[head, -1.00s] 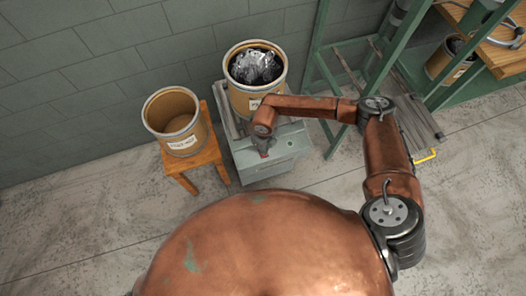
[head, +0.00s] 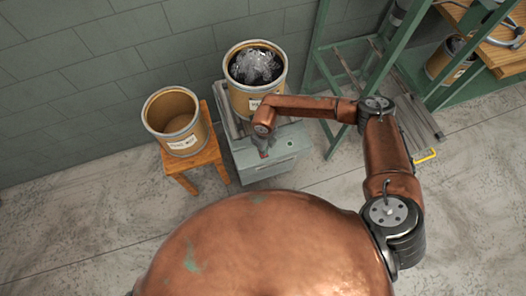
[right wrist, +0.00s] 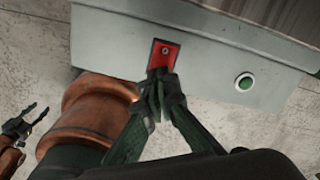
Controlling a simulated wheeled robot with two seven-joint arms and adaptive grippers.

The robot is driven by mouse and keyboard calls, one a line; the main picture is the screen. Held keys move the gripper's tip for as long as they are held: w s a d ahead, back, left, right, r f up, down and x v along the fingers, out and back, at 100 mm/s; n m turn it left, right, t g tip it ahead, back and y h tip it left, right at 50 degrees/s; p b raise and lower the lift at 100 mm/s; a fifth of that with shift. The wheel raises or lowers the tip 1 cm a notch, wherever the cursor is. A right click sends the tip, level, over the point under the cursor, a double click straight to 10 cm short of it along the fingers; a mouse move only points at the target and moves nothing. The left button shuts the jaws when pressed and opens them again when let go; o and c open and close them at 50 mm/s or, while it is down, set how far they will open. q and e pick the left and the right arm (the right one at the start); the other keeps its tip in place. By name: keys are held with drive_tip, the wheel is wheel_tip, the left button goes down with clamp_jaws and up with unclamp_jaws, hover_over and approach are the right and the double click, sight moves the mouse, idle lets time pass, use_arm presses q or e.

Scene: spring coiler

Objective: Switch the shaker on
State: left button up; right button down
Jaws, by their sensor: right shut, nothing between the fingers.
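The shaker (head: 268,170) is a grey-green box with a brown drum (head: 243,100) of shiny metal pieces (head: 257,66) on top. In the right wrist view its front face (right wrist: 205,50) carries a red switch plate (right wrist: 158,56) and a round green button (right wrist: 245,83) to the right. My right gripper (right wrist: 163,80) is shut and empty, its fingertips at the lower end of the red plate; I cannot tell whether they touch it. The fingertips overlap the lower part of the plate. My left gripper (right wrist: 28,122) shows small at the left of that view, its fingers apart.
An empty brown drum (head: 160,100) stands on a wooden stool (head: 205,157) left of the shaker. A green frame (head: 322,70) and a wooden bench (head: 500,50) stand to the right. The tiled wall is close behind. The floor in front is clear.

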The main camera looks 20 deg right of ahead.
use_arm(q)
drive_tip(key=shift+s+f+b, duration=0.25)
drive_tip(key=shift+f+b, duration=0.35)
use_arm(e)
drive_tip(key=shift+f, duration=1.15)
drive_tip(key=shift+r+p, duration=2.6)
drive_tip(key=shift+r, duration=0.95)
use_arm(q)
drive_tip(key=r, duration=0.1)
drive_tip(key=w+r, duration=0.1)
drive_tip(key=r, duration=0.1)
drive_tip(key=w+r, duration=0.1)
drive_tip(key=r, duration=0.1)
